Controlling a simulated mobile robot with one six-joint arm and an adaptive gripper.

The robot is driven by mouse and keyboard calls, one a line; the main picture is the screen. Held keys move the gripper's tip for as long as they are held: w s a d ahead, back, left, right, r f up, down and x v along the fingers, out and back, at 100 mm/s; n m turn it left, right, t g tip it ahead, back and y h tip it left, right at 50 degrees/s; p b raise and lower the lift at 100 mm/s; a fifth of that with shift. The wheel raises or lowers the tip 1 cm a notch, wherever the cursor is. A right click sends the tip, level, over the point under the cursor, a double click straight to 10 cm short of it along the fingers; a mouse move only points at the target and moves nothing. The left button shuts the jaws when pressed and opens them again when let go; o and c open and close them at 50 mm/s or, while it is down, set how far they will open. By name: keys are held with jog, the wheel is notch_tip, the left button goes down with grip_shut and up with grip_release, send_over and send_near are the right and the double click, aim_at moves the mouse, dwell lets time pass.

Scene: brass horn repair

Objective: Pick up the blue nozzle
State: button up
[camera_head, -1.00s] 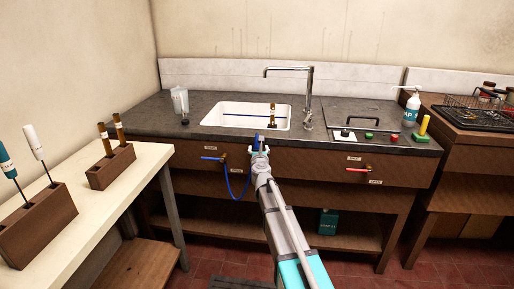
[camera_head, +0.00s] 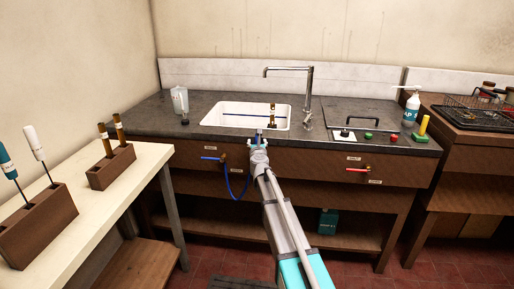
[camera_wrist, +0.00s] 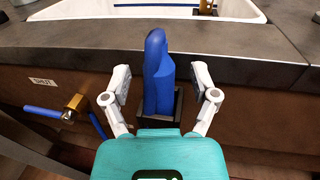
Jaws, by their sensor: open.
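The blue nozzle (camera_wrist: 158,72) stands upright in a dark holder (camera_wrist: 177,108) at the front edge of the counter. In the head view only a small blue part of the nozzle (camera_head: 258,134) shows above my gripper (camera_head: 259,146). In the wrist view my gripper (camera_wrist: 161,84) is open, with one finger on each side of the nozzle. The nozzle's lower end is partly hidden by the holder and my gripper.
The white sink (camera_head: 213,117) is just behind the nozzle. A blue-handled valve (camera_head: 213,158) with a blue hose (camera_head: 238,196) is at left, and a red-handled valve (camera_head: 358,170) at right. A tall faucet (camera_head: 309,92) rises beside the sink. A light table (camera_head: 105,200) stands at left.

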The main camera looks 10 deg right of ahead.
grip_shut()
dwell(0.3)
jog(key=shift+r, duration=0.15)
notch_tip(320, 180, up, 10)
jog(key=p, duration=1)
jog(key=shift+s+f, duration=0.1)
jog(key=shift+f, duration=0.1)
dwell(0.8)
